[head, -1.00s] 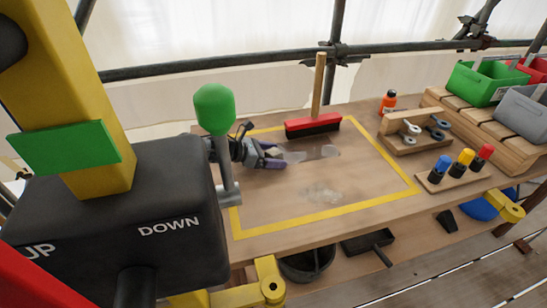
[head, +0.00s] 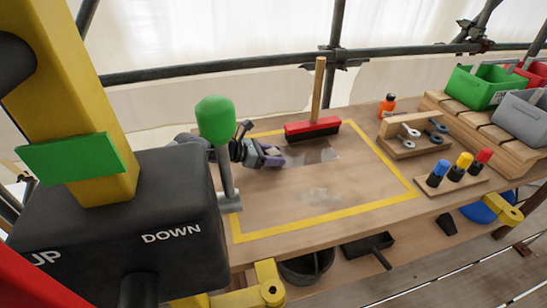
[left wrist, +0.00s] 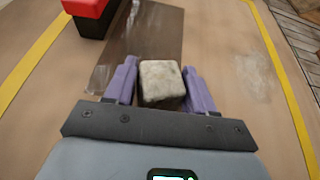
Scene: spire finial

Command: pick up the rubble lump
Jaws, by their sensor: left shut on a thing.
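The rubble lump (left wrist: 161,82) is a pale grey, rough block. In the left wrist view it sits between the two purple fingers of my left gripper (left wrist: 160,88), which is shut on it. In the head view my left gripper (head: 272,157) is over the left part of the yellow-outlined area on the bench, in front of the brush. The lump is small there and mostly hidden by the fingers. I cannot tell whether the lump touches the bench. My right gripper is not in view.
A red brush (head: 312,128) with a wooden handle stands at the back of the bench (head: 400,208). A dark translucent sheet (left wrist: 146,40) lies near the fingers. An orange bottle (head: 388,104), tool holders and bins are at right. A control box (head: 120,215) blocks the front left.

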